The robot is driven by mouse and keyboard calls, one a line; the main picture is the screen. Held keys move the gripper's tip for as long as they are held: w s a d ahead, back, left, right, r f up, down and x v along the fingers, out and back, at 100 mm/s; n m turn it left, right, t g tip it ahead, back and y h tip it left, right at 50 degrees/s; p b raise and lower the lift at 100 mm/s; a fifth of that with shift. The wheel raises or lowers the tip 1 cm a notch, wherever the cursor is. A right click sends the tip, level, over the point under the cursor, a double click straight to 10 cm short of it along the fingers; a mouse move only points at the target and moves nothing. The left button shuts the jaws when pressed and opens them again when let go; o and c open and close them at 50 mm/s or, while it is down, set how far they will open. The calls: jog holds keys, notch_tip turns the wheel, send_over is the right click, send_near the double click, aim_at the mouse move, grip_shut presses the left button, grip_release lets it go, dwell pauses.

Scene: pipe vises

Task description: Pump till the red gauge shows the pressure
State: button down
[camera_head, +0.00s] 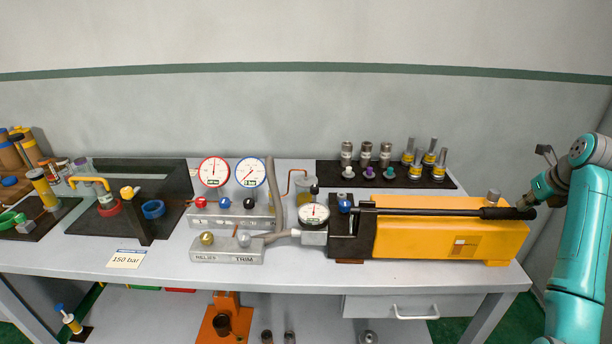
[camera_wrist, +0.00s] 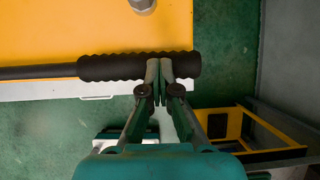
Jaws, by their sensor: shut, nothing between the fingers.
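The yellow hand pump (camera_head: 445,238) lies on the bench at the right. Its long black lever (camera_head: 430,211) lies nearly level along the top and ends in a ribbed black grip (camera_head: 507,213). My gripper (camera_head: 524,204) is shut and empty at the grip's outer end. In the wrist view my closed fingertips (camera_wrist: 166,68) overlap the ribbed grip (camera_wrist: 110,67); I cannot tell whether they touch it. The red-rimmed gauge (camera_head: 214,171) stands left of the blue-rimmed gauge (camera_head: 251,172); its needle is too small to read surely. A card (camera_head: 125,259) reads 150 bar.
A third gauge (camera_head: 314,214) sits at the pump's left end, by a blue knob (camera_head: 345,206). Red, blue and black knobs line the gauge block. A black rack (camera_head: 330,179) of fittings stands behind the pump. A drawer (camera_head: 390,307) is below.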

jog(key=shift+s+f, duration=0.1)
jog(key=shift+f, duration=0.8)
jog(key=r, duration=0.7)
jog(key=shift+a+r, duration=0.2)
jog(key=shift+a, duration=0.15)
notch_tip(320, 180, up, 8)
jog(key=a, duration=0.2)
jog(key=shift+r, duration=0.25)
jog(key=shift+f, duration=0.6)
jog(key=shift+d+f, duration=0.1)
jog(key=shift+f, duration=0.3)
jog(key=shift+d+f, duration=0.25)
jog(key=shift+f, duration=0.5)
jog(key=shift+d+f, duration=0.2)
jog(key=shift+f, duration=0.55)
jog(key=shift+r, duration=0.1)
